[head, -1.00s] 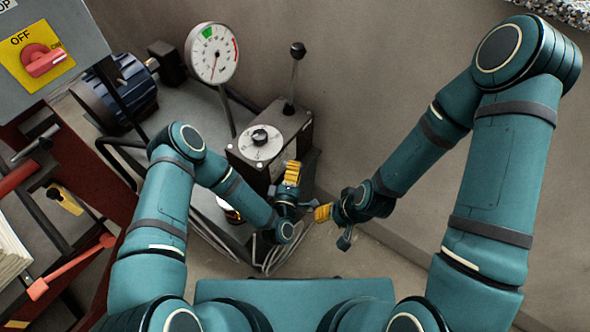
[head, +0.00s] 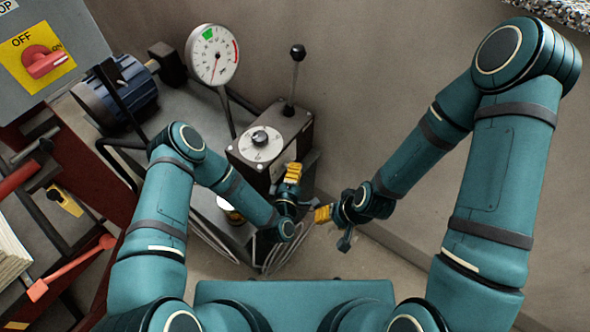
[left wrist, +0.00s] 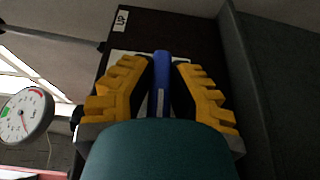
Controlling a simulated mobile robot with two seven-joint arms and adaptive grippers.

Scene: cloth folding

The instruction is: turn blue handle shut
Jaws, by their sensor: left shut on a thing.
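The blue handle (left wrist: 161,78) stands between the yellow fingers of my left gripper (left wrist: 160,85) in the left wrist view, in front of a dark panel with a white plate behind it. My left gripper (head: 292,172) is shut on it, beside the dark control box (head: 262,166) in the head view. The handle is hidden there. My right gripper (head: 323,213) hangs just to the right of the left one, apart from the box, with its yellow fingers seen small. I cannot tell whether it is open.
A dial gauge (head: 212,54) on a post and a black-knobbed lever (head: 295,75) rise by the box. A blue motor (head: 115,88) stands behind left. A red rotary switch (head: 43,62) is at upper left. A bare wall (head: 370,100) is close on the right.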

